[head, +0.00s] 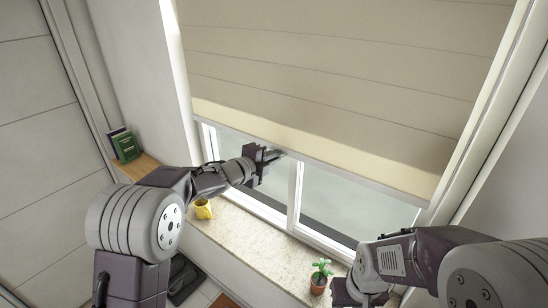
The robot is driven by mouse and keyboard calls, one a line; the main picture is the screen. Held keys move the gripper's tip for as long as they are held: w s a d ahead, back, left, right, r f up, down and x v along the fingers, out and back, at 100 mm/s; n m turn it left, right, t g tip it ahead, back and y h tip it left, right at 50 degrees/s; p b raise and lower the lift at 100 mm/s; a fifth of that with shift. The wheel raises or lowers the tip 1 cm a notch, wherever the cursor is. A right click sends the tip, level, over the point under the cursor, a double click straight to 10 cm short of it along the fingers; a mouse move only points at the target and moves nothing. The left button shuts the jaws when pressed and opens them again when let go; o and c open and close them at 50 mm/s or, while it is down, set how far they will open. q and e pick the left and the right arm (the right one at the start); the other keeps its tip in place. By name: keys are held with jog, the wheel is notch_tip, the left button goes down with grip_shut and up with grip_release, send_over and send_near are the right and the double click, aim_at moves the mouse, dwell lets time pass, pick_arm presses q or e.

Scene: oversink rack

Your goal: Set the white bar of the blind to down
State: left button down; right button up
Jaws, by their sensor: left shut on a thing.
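A beige blind (330,70) hangs over the upper part of the window. Its white bar (345,168) runs along the bottom edge, slanting down to the right in the picture, with window glass showing below it. My left gripper (274,155) is at the left half of the bar and is shut on it. The gripper's body hides a small part of the bar there. My right arm is at the lower right, and its gripper (360,294) is partly in view at the bottom edge; its fingers cannot be made out.
The stone sill (245,235) runs below the window. A yellow mug (203,209) stands on it near my left arm, and a small potted plant (320,277) stands near my right arm. Green and dark books (126,146) stand on a wooden ledge at the left.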

pick_arm(q)
notch_tip(320, 180, down, 38)
jog(key=b, duration=3.6)
jog(key=shift+f, duration=0.15)
jog(key=c, duration=1.6)
grip_release()
jog(key=shift+a, duration=0.1)
jog(key=v, duration=0.9)
jog(key=shift+b, duration=0.35)
jog(key=shift+r, duration=0.2)
